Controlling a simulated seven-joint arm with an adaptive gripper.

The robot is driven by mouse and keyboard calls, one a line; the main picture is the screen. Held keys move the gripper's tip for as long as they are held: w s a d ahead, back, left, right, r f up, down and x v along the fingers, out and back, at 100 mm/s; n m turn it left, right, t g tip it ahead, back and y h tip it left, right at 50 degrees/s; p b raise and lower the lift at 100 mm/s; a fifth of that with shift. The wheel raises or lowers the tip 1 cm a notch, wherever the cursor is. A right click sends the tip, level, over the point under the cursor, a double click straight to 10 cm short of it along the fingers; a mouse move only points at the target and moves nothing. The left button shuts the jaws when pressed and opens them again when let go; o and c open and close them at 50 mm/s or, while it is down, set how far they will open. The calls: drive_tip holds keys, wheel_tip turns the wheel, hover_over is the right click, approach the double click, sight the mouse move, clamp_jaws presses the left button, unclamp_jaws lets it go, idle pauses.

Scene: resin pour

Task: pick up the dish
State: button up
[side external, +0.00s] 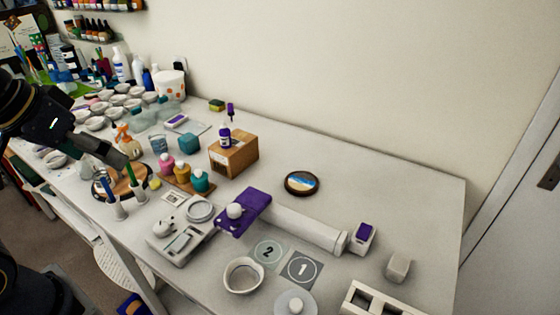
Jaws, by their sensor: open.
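A round, shallow white dish (243,287) stands near the front edge of the table, beside the grey square marked 2; it looks empty. A smaller round white dish-like piece (199,210) sits farther back, near the white scale. My gripper (126,158) is at the left, over the table near the round wooden board. It points down and to the right, its jaws are open, and I see nothing held between them. It is well apart from the white dish. Its fingertips are small and partly lost against the clutter.
Grey squares marked 2 (268,252) and 1 (302,268) lie right of the dish. A white tray (385,301) is at front right. The back right is clear.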

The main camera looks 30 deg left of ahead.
drive_tip(key=w+d+r+n+g, duration=0.1)
drive_tip(key=w+d+n+g, duration=0.15)
drive_tip(key=w+d, duration=0.3)
drive_tip(key=m+g, duration=0.2)
drive_tip(key=g, duration=0.1)
hover_over(244, 282)
drive_tip(key=f, duration=2)
drive_tip(key=shift+w+f, duration=0.2)
drive_tip(key=shift+f, duration=0.1)
drive_tip(key=shift+s+f, duration=0.15)
drive_tip(key=shift+f, duration=2.9)
drive_tip(key=c, duration=1.1)
